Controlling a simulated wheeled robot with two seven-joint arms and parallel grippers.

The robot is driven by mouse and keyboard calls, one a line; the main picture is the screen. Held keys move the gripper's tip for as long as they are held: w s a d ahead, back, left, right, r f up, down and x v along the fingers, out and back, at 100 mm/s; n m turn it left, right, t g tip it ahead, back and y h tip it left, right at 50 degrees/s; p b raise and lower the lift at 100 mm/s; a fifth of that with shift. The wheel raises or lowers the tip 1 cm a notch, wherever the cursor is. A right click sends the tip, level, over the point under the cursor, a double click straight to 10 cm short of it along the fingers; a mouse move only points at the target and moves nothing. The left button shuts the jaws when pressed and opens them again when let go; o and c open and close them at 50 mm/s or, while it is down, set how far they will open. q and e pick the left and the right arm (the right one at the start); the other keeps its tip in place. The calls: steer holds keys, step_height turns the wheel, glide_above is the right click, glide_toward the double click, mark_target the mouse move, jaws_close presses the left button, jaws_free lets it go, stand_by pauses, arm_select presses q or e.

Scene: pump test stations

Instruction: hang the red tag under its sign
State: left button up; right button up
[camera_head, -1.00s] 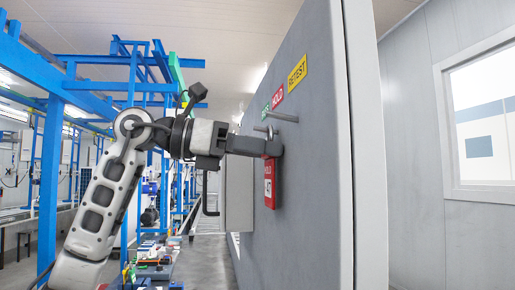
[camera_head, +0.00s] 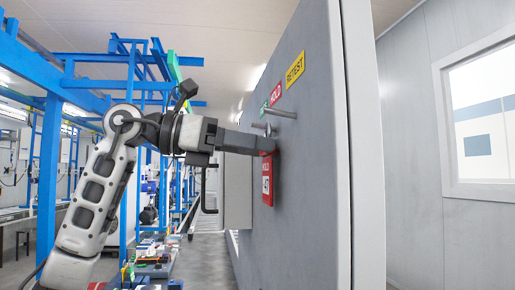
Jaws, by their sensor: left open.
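The red tag (camera_head: 267,181), with white lettering and a white patch, is upright close against the grey panel (camera_head: 315,190). The red HOLD sign (camera_head: 276,94) is on the panel above it, between a green sign (camera_head: 264,106) and a yellow RETEST sign (camera_head: 295,69). Metal pegs stick out below the signs, a near one (camera_head: 281,113) and a farther one (camera_head: 259,126). My left gripper (camera_head: 266,146) is open, its tips at the panel just above the tag. The tips hide the tag's top, so I cannot tell what it hangs on. My right gripper is out of view.
A grey box (camera_head: 237,190) with a handle is on the panel's far side. Blue frames (camera_head: 48,180) and a low bench with small items (camera_head: 152,268) stand at the left. The aisle floor (camera_head: 205,260) is clear.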

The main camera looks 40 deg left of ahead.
arm_select(q)
steer(key=v, duration=1.4)
steer(key=shift+s+a+r, duration=0.15)
steer(key=shift+s+r, duration=0.05)
steer(key=shift+s, duration=0.15)
